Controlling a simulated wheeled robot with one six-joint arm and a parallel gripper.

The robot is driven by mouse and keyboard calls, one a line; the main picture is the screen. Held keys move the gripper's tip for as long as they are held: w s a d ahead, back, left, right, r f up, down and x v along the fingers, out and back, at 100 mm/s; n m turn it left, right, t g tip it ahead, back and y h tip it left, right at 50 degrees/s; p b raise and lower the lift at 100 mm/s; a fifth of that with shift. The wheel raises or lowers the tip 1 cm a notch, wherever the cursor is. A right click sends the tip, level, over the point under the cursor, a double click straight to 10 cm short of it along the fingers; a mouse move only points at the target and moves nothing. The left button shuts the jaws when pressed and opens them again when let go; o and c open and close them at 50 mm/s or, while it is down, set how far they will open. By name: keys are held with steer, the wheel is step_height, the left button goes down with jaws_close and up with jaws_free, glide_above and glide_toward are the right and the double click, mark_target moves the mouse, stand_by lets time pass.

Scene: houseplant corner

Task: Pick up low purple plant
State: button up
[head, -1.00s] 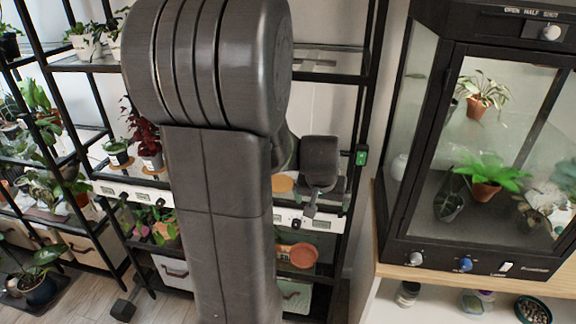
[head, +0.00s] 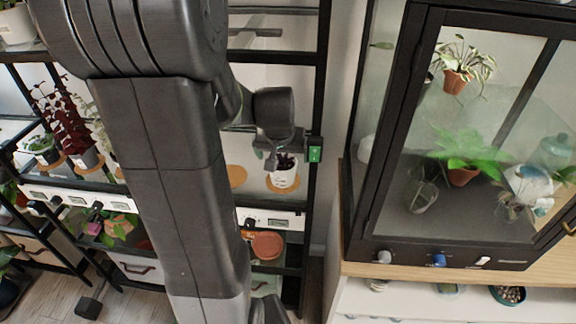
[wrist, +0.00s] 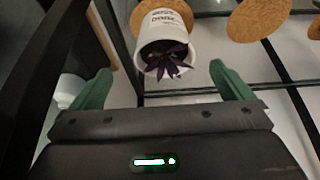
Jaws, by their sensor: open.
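The low purple plant (wrist: 165,60) has dark purple leaves and sits in a white pot (wrist: 160,22) with dark lettering. In the wrist view the plant lies ahead, between and beyond the fingertips. In the head view my wrist (head: 274,120) hangs just above the plant; the fingers are hard to make out there.
A glass cabinet (head: 450,140) stands at right. A tall dark-red plant (head: 66,125) is at left.

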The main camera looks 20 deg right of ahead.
mark_target(282, 165)
steer(key=shift+w+p+x, duration=0.15)
steer(key=shift+p+x, duration=0.2)
steer(key=shift+x, duration=1.5)
steer(key=shift+w+p+x, duration=0.2)
steer(key=shift+p+x, duration=0.15)
steer(key=shift+x, duration=1.55)
steer(key=shift+a+r, duration=0.1)
steer(key=shift+a, duration=0.1)
steer(key=c, duration=1.2)
steer(key=shift+c, duration=0.4)
steer(key=shift+r, duration=0.15)
